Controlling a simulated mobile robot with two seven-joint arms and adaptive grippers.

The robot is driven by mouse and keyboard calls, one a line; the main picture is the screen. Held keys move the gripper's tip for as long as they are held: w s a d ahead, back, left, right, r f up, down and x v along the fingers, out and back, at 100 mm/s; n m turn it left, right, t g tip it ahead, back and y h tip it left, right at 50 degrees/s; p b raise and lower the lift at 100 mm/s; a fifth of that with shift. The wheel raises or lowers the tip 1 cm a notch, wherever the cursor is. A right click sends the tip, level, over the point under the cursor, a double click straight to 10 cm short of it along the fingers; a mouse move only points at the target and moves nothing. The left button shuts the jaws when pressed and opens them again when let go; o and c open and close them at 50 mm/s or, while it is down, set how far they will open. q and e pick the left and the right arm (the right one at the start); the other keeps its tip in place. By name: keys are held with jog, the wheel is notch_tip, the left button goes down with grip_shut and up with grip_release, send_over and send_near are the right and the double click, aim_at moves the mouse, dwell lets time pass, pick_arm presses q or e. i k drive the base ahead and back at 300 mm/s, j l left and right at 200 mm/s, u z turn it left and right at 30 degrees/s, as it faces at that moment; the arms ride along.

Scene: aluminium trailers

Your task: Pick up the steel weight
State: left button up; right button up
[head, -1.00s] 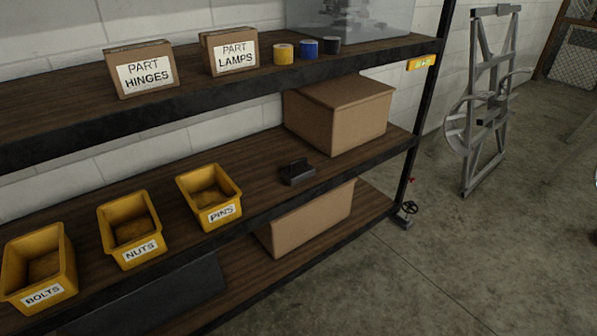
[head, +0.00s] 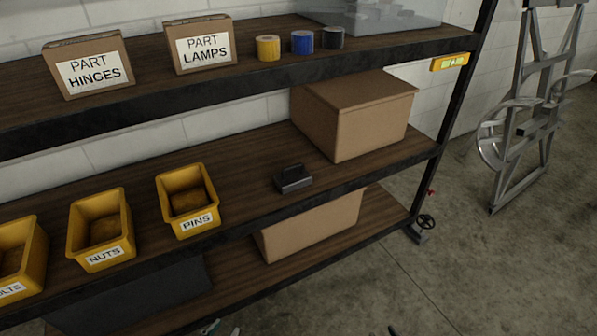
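The steel weight (head: 293,179) is a small dark grey block with a raised handle-like top. It sits upright on the middle wooden shelf, near the front edge, between the yellow PINS bin and a large cardboard box. Only a small part of my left gripper (head: 222,329) shows at the bottom edge, well below and to the left of the weight and apart from it. A small dark bit at the bottom edge, right of centre, may be part of my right gripper (head: 393,331). Neither gripper shows enough to tell its opening.
The yellow PINS bin (head: 188,201), NUTS bin (head: 100,230) and BOLTS bin (head: 20,258) stand left of the weight. The cardboard box (head: 375,122) stands behind it to the right. The upper shelf edge (head: 230,84) overhangs. Bare floor (head: 480,270) lies to the right.

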aim_at(293, 177)
jog(key=i+l+u, duration=0.1)
jog(key=l, duration=0.25)
jog(key=i+l, duration=0.3)
jog(key=i+l+u, duration=0.15)
jog(key=l, duration=0.3)
jog(key=i+l, duration=0.25)
jog(key=i+l+u, duration=0.15)
jog(key=l, duration=0.35)
